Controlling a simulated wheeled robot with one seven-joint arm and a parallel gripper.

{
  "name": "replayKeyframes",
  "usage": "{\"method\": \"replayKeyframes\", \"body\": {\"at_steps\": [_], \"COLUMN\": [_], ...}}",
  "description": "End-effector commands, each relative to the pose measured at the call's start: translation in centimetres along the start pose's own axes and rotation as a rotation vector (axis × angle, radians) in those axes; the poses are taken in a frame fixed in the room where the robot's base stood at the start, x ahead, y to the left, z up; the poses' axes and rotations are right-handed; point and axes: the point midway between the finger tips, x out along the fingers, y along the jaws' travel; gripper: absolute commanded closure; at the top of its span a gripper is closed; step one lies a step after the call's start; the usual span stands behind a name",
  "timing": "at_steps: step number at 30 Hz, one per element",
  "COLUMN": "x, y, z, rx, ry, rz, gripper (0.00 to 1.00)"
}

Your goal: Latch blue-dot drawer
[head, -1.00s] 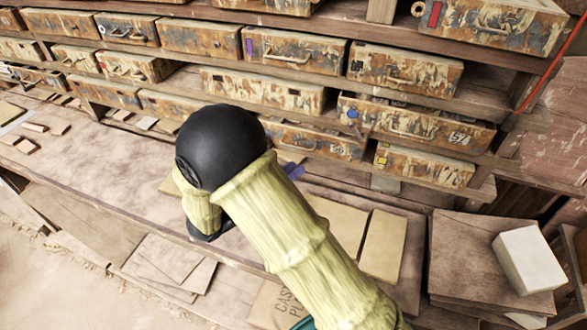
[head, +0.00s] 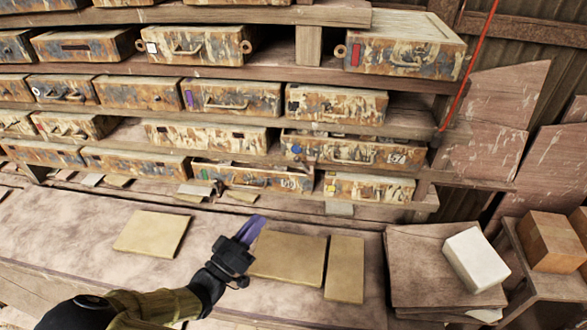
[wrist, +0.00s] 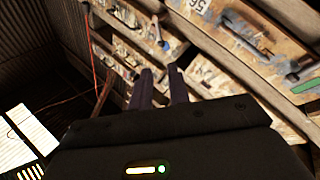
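The blue-dot drawer (head: 335,153) is a rusty, paint-worn box front with a blue dot at left, a handle and a number plate at right. It sits in the lower rack and seems to stand out from its shelf, with a dark gap along its top edge. Its blue dot also shows in the wrist view (wrist: 166,46). My gripper (head: 252,230), with purple fingers, is in front of and below the drawer, over the bench, touching no drawer. In the wrist view its two fingers (wrist: 161,88) are apart with nothing between them.
The green-dot drawer (head: 252,178), just below left, also looks pulled out. The yellow-dot drawer (head: 369,188) is below right. Tan tiles (head: 290,258) lie on the bench (head: 85,225). A white block (head: 476,259) rests on boards at right. A red cord hangs at right.

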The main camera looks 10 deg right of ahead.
Motion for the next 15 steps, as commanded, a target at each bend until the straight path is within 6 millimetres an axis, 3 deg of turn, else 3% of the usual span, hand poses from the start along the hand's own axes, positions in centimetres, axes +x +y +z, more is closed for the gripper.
{"method": "replayKeyframes", "body": {"at_steps": [10, 15], "x": [-0.1, 1.2], "y": [0.0, 0.1], "z": [-0.1, -0.2], "rx": [0.004, 0.003], "ry": [0.004, 0.005], "rz": [-0.006, -0.003], "gripper": [0.82, 0.82]}}
